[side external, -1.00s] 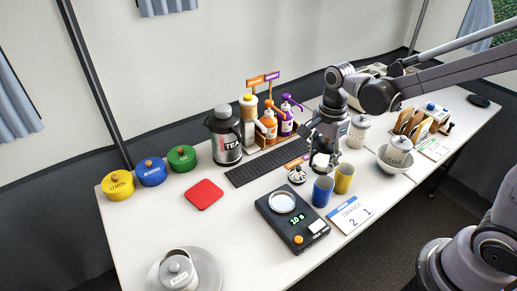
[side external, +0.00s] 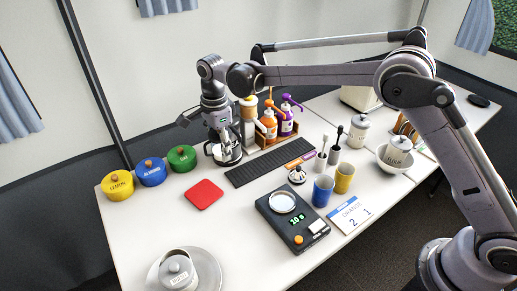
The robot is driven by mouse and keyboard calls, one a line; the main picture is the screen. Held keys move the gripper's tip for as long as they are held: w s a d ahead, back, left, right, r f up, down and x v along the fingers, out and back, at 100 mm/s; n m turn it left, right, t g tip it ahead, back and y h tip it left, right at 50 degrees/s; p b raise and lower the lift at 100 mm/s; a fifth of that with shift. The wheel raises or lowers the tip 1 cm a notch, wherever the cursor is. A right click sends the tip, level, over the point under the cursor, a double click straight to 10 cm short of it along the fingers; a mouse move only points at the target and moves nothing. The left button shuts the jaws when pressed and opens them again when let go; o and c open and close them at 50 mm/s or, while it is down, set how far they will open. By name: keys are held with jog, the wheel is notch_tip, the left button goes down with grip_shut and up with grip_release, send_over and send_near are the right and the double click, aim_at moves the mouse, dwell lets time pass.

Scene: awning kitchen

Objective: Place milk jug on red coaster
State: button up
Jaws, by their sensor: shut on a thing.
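The red coaster (side external: 204,194) lies flat and bare on the white table, left of centre. My gripper (side external: 222,151) is beyond it and slightly right in the side external view. It is shut on a small white vessel (side external: 221,154) that looks like the milk jug. The fingers cover much of the jug, so its handle and spout are unclear. The jug appears upright and is apart from the coaster. I cannot tell its exact height above the table.
The tea flask is largely hidden behind my gripper. Yellow (side external: 118,186), blue (side external: 151,172) and green (side external: 182,159) canisters stand left. A bottle rack (side external: 276,131), dark mat (side external: 270,161) and scale (side external: 291,217) are right. Table around the coaster is clear.

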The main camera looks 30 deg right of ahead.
send_over(203, 193)
jog(key=d, duration=0.1)
jog(key=f, duration=0.2)
jog(key=a, duration=0.1)
notch_tip(203, 193, down, 10)
jog(key=shift+r, duration=0.1)
jog(key=o, duration=1.3)
jog(key=shift+f, duration=0.2)
